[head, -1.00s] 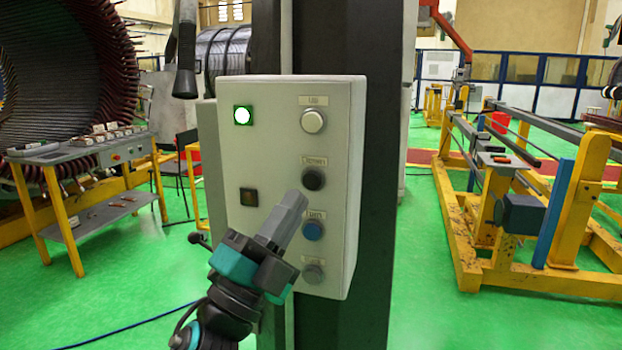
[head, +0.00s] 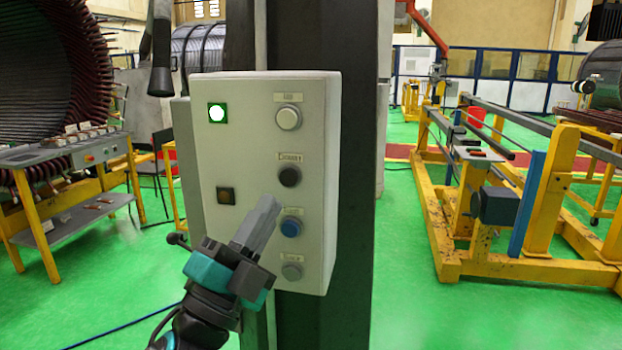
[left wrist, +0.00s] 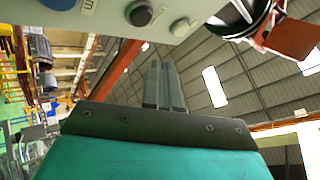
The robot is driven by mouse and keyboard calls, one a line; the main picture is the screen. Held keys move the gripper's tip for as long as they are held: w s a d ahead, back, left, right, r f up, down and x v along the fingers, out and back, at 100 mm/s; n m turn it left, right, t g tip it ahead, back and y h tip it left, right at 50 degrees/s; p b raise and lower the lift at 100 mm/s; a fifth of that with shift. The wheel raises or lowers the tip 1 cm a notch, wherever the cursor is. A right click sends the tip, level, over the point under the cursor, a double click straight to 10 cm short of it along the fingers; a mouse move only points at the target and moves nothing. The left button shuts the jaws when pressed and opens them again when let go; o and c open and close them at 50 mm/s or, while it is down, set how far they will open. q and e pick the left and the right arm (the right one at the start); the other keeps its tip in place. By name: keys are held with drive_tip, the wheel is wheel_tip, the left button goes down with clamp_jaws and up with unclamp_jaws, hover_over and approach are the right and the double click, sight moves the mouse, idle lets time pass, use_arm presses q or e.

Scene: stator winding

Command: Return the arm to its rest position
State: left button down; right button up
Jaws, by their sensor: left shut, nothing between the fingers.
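My left gripper (head: 262,218) is in front of the lower half of a grey control box in the head view. Its fingers are together and hold nothing. In the left wrist view the closed fingers (left wrist: 163,85) point toward open space below the box edge. Whether the fingers touch the box cannot be told. My right gripper is not in view.
The box is mounted on a dark column (head: 355,180). A work table (head: 45,158) and a large stator (head: 45,80) are at the left. A yellow frame (head: 450,230) stands at the right. Green floor (head: 405,310) between column and frame is clear.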

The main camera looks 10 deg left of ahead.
use_arm(q)
drive_tip(key=s+a+f+n+g+y, duration=0.15)
drive_tip(key=f+n+g+y, duration=0.35)
drive_tip(key=f, duration=0.6)
drive_tip(key=a+f+n+y, duration=0.2)
drive_tip(key=f+n, duration=0.4)
drive_tip(key=f, duration=0.5)
drive_tip(key=s+f+n+g, duration=0.3)
drive_tip(key=s+f, duration=0.3)
drive_tip(key=f, duration=0.4)
drive_tip(key=s+f+n+g, duration=0.3)
drive_tip(key=s+f+g, duration=0.2)
drive_tip(key=f, duration=0.5)
drive_tip(key=shift+s+d+f+y, duration=0.15)
drive_tip(key=shift+s+f+y, duration=0.25)
drive_tip(key=shift+s, duration=0.85)
drive_tip(key=shift+s+r, duration=0.1)
